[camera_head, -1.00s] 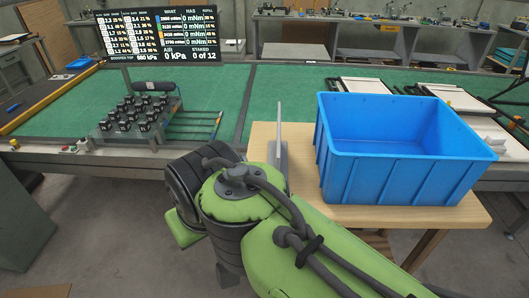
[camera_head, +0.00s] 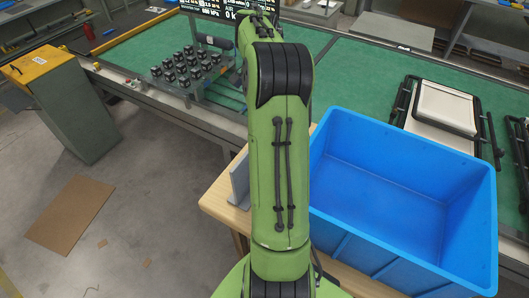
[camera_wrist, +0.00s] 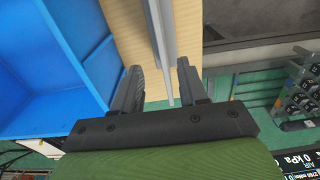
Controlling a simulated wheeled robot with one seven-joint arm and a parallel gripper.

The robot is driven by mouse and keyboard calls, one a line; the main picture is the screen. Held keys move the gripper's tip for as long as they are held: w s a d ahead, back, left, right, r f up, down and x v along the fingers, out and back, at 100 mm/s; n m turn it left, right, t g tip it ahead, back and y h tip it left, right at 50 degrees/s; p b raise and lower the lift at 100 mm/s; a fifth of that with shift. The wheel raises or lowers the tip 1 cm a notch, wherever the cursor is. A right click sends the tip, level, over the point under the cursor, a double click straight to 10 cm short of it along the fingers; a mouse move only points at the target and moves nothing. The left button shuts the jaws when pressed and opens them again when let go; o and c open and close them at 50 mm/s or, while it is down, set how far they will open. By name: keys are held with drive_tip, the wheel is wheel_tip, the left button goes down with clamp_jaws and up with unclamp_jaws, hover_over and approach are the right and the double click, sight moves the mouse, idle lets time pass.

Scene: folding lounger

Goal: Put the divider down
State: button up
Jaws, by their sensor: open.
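The divider (camera_head: 240,182) is a thin grey plate standing on the wooden table, left of the blue bin. Part of it is hidden behind my arm in the head view. In the wrist view the divider (camera_wrist: 158,32) shows as a narrow grey strip, its near end between my fingers. My gripper (camera_wrist: 160,80) is open, with a finger on each side of the divider and visible gaps to it. I cannot tell how far apart they are in depth. The head view does not show my gripper's fingers.
The blue bin (camera_head: 400,185) is empty and fills most of the wooden table (camera_head: 222,208). Behind it, a green-topped workbench (camera_head: 345,65) carries a rack of black blocks (camera_head: 188,65) and a white-panelled frame (camera_head: 445,107).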

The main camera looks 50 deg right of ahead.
wheel_tip(320, 180, down, 8)
drive_tip(key=shift+d+f, duration=0.1)
drive_tip(key=f, duration=0.4)
drive_tip(key=shift+a+f, duration=0.2)
drive_tip(key=shift+f, duration=0.2)
drive_tip(key=shift+d+f, duration=0.15)
drive_tip(key=shift+f, duration=0.15)
clamp_jaws()
